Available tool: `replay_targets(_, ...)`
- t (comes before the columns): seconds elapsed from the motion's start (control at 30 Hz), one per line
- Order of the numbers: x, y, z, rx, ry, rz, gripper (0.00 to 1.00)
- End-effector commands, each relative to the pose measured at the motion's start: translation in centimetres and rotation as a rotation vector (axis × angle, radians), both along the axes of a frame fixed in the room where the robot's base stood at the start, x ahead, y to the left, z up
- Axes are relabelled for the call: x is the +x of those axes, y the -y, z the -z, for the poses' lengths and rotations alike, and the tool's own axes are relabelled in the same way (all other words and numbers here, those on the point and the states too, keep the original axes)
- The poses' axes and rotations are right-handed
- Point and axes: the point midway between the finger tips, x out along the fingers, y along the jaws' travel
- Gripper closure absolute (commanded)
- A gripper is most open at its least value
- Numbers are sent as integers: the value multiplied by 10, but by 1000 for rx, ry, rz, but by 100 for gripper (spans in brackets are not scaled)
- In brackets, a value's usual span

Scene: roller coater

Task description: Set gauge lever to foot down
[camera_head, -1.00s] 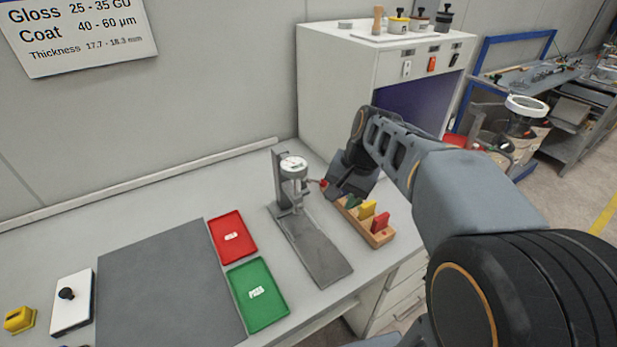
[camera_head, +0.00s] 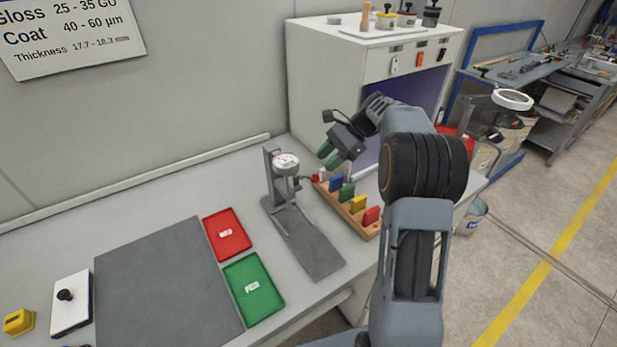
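The thickness gauge (camera_head: 285,163) stands on the bench with a round white dial on a grey upright and a long grey base plate (camera_head: 312,245). Its lever ends in a red knob (camera_head: 316,178) that sticks out to the right, below dial height. My gripper (camera_head: 329,155) is above and slightly right of the knob, apart from it in the picture. Its two dark green-tipped fingers point down and left with a gap between them, and nothing shows in them. The gauge foot is too small to make out.
A wooden rack (camera_head: 350,212) with several coloured blocks stands right of the gauge, below my gripper. A red tray (camera_head: 242,250) and a green tray (camera_head: 275,306) lie to the left. A white cabinet (camera_head: 325,75) stands behind.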

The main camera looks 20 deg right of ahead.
Motion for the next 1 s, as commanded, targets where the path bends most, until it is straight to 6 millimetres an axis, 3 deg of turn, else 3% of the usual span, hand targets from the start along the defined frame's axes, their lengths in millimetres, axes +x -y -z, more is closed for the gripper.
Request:
replay_targets(0.2, -2, -30, 27, 0, -1, -2, 61)
replay_targets(0.4, -2, -47, 45, 0, 0, -1, 61)
replay_targets(0.93, -2, -57, 55, -1, 2, -1, 61)
replay_targets(1.0, -2, -57, 55, -1, 2, -1, 67)
